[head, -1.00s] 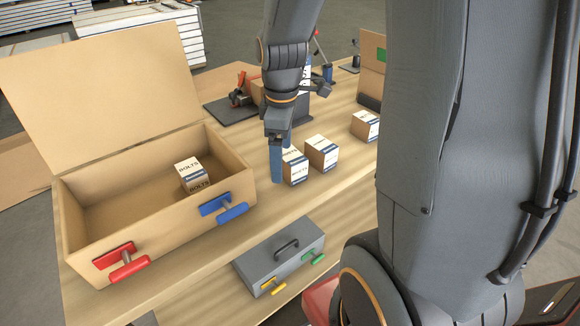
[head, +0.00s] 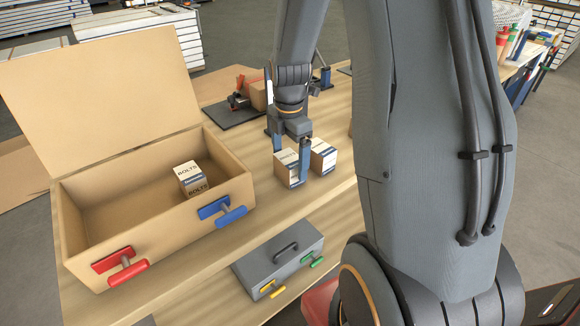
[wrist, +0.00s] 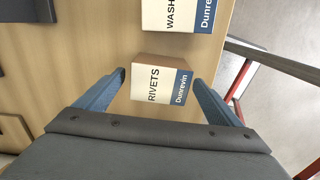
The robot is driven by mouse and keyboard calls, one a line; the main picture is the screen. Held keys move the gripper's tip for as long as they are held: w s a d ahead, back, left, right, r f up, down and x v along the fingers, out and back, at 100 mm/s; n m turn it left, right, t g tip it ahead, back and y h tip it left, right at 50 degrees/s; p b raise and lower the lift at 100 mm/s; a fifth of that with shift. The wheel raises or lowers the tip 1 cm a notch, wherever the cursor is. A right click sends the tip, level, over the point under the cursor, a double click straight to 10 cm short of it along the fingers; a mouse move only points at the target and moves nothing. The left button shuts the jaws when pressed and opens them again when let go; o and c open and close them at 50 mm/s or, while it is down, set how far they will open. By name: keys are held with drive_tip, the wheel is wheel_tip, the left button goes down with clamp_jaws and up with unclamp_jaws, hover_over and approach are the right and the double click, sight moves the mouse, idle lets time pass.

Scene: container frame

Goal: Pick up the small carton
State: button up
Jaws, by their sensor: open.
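A small white and brown carton (head: 284,170) with a blue band stands on the wooden table, partly hidden by my gripper (head: 290,162). In the wrist view this carton reads RIVETS (wrist: 160,88) and sits between the two blue fingers of my gripper (wrist: 159,77). The fingers are open on either side of it, with small gaps showing; nothing is held. A second small carton (head: 323,155) stands just beside it at the right; the wrist view shows part of its label, starting WASH (wrist: 180,14).
An open cardboard box (head: 105,190) at the left holds a BOLTS carton (head: 192,178) and has red (head: 122,264) and blue (head: 222,208) handles. A grey toolbox (head: 279,262) stands in front. Clear tabletop lies between the box and the cartons.

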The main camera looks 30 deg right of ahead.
drive_tip(key=shift+f+p, duration=0.3)
drive_tip(key=shift+f, duration=1.25)
drive_tip(key=c, duration=1.3)
drive_tip(key=shift+c, duration=0.4)
drive_tip(key=shift+r, duration=0.15)
